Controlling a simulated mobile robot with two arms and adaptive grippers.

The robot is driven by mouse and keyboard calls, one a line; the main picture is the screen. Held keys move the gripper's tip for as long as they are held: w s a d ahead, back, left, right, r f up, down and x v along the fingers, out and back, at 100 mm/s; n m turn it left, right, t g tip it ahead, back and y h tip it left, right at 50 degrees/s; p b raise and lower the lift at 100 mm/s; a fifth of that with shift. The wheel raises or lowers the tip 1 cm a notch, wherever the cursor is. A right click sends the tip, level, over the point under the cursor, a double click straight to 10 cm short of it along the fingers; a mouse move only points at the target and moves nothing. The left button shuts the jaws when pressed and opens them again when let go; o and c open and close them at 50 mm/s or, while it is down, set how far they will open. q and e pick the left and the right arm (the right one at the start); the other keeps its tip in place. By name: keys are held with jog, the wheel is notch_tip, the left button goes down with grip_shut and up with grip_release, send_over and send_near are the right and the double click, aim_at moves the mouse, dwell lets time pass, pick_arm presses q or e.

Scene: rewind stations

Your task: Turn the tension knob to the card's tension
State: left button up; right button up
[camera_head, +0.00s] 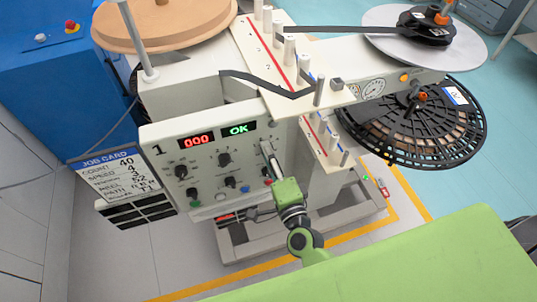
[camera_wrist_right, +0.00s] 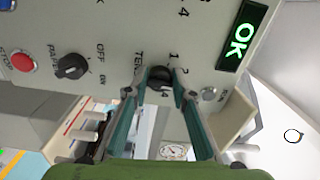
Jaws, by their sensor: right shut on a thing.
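The tension knob (camera_wrist_right: 160,77) is a small dark knob on the grey control panel (camera_head: 205,181), with "TEN" and numbers beside it in the right wrist view. My right gripper (camera_wrist_right: 160,92) has its two fingers on either side of the knob and is shut on it. In the head view my right gripper (camera_head: 267,150) reaches the panel's right part and hides this knob. The knob's pointer setting is not clear. The blue and white job card (camera_head: 108,172) hangs left of the panel. It shows COUNT 40 and SPEED 4; its tension line is too small to read surely. My left gripper is not in view.
The panel's red display (camera_head: 197,141) reads 000 and its green display (camera_head: 239,129) reads OK. Other dark knobs (camera_head: 224,160) and a paper switch (camera_wrist_right: 72,66) are nearby. A red stop button (camera_wrist_right: 22,62) is close. A black reel (camera_head: 415,128) stands at the right.

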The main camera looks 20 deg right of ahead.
jog(key=shift+m+b, duration=0.3)
jog(key=shift+m, duration=1.3)
jog(key=o, duration=1.1)
jog(key=s, duration=1.2)
jog(key=shift+d, duration=0.2)
jog(key=shift+f, duration=0.1)
